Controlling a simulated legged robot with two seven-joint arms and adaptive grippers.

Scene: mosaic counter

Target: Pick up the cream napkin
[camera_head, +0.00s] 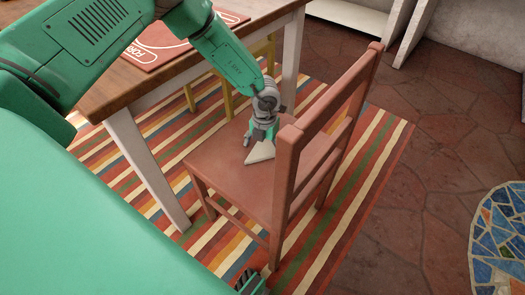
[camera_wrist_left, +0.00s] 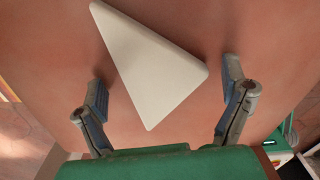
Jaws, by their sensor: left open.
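The cream napkin (camera_head: 262,152) is a folded triangle lying flat on the seat of a reddish-brown wooden chair (camera_head: 222,168). In the left wrist view the napkin (camera_wrist_left: 150,62) fills the middle, one corner pointing toward my gripper. My left gripper (camera_head: 260,138) is over the seat, pointing down at the napkin, and hides part of it in the head view. In the wrist view the left gripper (camera_wrist_left: 166,83) is open, with one finger on each side of the napkin and gaps between. My right gripper is not clearly visible.
The chair's backrest (camera_head: 335,115) rises just right of my left gripper. A wooden table (camera_head: 155,80) with a red printed board (camera_head: 160,45) stands to the left. A striped rug (camera_head: 345,215) lies below. A mosaic surface (camera_head: 500,240) shows at the right edge.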

